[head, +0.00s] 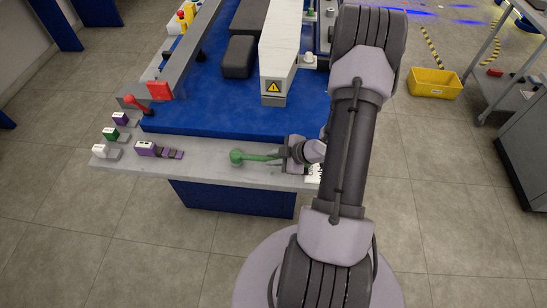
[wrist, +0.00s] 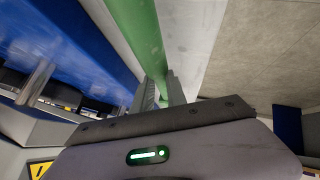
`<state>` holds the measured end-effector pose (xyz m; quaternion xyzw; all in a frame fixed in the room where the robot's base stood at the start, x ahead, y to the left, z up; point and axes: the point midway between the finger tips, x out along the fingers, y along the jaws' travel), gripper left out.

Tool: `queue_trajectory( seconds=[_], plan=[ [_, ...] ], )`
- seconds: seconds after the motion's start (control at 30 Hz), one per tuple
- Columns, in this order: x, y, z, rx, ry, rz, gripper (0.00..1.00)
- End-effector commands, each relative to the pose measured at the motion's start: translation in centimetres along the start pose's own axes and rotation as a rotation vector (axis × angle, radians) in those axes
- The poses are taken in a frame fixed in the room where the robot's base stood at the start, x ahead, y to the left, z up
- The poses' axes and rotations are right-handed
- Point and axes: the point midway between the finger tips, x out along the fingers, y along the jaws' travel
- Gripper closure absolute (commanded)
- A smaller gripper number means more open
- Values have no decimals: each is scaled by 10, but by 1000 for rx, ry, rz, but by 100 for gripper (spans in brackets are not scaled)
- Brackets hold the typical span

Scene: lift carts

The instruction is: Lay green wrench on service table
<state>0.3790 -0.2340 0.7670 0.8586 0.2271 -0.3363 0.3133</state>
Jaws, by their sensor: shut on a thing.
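The green wrench (head: 256,157) has a rounded end pointing left and lies over the pale grey ledge (head: 215,172) at the front of the blue bench. My gripper (head: 286,157) is shut on the wrench at its right part, near the ledge's right end. In the wrist view, the green bar (wrist: 138,35) runs down between the two fingers (wrist: 161,92), with the pale ledge (wrist: 190,40) behind it. Whether the wrench touches the ledge or hangs just above it, I cannot tell. Which surface is the service table is not clear.
Small purple, green and white blocks (head: 110,133) sit on the ledge's left end. A red-knobbed lever (head: 137,104) and a grey beam (head: 278,55) with a warning sign rise behind. A yellow bin (head: 435,83) and a grey cart (head: 510,88) stand right. The ledge's middle is clear.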

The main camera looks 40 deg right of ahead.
Motion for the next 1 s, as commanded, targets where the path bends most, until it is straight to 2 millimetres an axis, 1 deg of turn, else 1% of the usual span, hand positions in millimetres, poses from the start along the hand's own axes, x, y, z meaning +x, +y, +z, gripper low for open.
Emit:
queue_trajectory(
  seconds=[0.27, 0.87, 0.9, 0.97, 1.0],
  plan=[
    [1, 0, 0, -1, 0, 1, 100],
    [9, -5, 7, 0, 0, 1, 100],
    [9, -4, 7, 0, 0, 1, 77],
    [9, -4, 7, 0, 0, 1, 65],
    [9, -4, 7, 0, 0, 1, 57]
  ],
)
